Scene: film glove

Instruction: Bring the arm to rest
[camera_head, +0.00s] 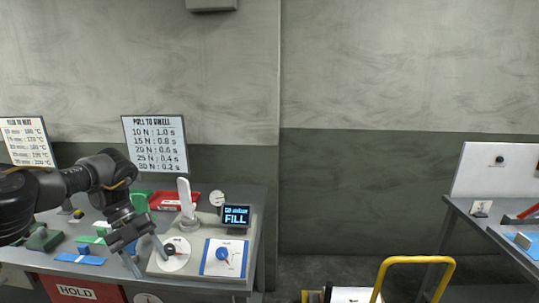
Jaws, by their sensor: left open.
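My left arm comes in from the left over the left workbench. My left gripper (147,257) points down, open, with its fingers in front of the left edge of a grey-white machine (158,268). Nothing shows between the fingers; whether they touch the machine I cannot tell. The machine has a round white dial (182,260) with a dark knob, a blue-framed dial (209,266) with a blue knob, an upright white lever (185,197) and a small screen (236,216) reading "FILL". My right gripper is not in view.
Red tray (173,203), green bin (139,204) and blue piece (79,260) are on the left bench. A "HOLD" sign (77,292) is on its front. A yellow-handled cart (418,260) stands between this bench and the right table (476,222).

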